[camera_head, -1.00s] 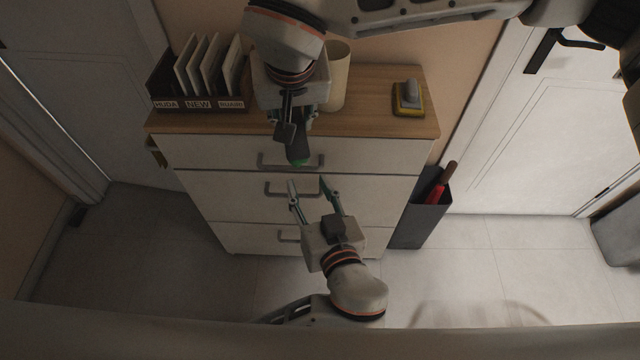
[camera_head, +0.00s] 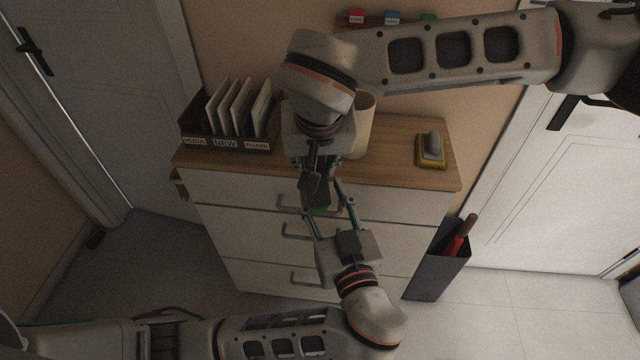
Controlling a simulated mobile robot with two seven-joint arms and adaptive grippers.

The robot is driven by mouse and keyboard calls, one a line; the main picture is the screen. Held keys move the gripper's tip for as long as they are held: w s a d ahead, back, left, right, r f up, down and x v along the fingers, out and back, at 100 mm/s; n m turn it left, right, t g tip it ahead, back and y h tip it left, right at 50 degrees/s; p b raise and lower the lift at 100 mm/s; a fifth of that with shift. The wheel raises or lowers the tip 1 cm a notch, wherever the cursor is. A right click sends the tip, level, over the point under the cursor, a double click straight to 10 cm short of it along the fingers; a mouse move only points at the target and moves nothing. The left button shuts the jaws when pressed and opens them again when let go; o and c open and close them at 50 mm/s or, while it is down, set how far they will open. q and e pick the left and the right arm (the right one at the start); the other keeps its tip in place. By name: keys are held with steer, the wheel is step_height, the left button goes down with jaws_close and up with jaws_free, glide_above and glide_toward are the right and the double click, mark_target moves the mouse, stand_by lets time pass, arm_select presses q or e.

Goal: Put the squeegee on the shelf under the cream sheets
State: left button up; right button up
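My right gripper (camera_head: 316,182) comes down from the upper right in front of the dresser. It appears shut on a dark object with a green end (camera_head: 321,207), perhaps the squeegee's handle; most of it is hidden by the gripper. My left gripper (camera_head: 323,196) points up from below, its two fingers spread on either side of that object. I cannot tell whether they touch it. No cream sheets can be made out.
The wooden-topped dresser (camera_head: 390,160) bears a file holder (camera_head: 228,143), a cream cylinder (camera_head: 364,125) and a yellow-and-grey tool (camera_head: 431,148). A dark bin (camera_head: 437,265) with a red-handled item stands at its right. Coloured tags (camera_head: 392,18) show above, and white doors flank.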

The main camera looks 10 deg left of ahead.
arm_select(q)
steer(key=shift+x, duration=1.5)
jaws_close()
steer(key=shift+s, duration=0.1)
arm_select(e)
steer(key=o, duration=1.3)
